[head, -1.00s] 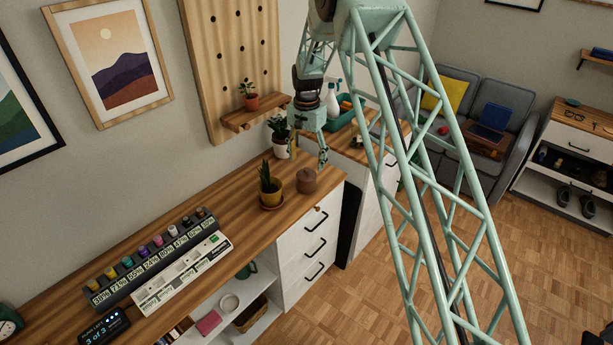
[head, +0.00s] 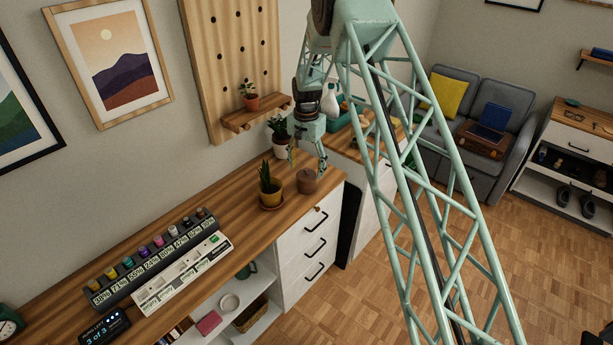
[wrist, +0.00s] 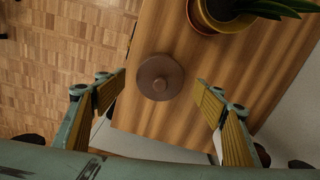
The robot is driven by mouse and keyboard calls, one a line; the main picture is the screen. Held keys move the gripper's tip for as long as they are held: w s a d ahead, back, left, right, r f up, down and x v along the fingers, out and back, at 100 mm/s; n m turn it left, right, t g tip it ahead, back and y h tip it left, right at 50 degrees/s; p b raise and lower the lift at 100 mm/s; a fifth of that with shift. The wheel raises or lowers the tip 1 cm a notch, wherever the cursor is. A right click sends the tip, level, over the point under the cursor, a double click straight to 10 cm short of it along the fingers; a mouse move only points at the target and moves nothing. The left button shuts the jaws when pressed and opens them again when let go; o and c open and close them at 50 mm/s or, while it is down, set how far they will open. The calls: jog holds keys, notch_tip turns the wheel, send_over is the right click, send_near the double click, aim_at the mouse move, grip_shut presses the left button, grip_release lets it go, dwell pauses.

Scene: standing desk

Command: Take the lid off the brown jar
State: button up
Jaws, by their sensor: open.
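The brown jar (head: 306,184) stands on the wooden desk top (head: 228,205) near its right end. My gripper (head: 307,165) is above the jar in the head view. In the wrist view my gripper (wrist: 163,92) is open, with one yellow-padded finger on each side of the jar and clear gaps between. I cannot tell the exact height of the fingertips over the lid.
A second plant (head: 279,135) stands behind, by the wall. The desk's right edge is close to the jar.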

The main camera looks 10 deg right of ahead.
jog(key=shift+f, duration=1.05)
jog(key=c, duration=1)
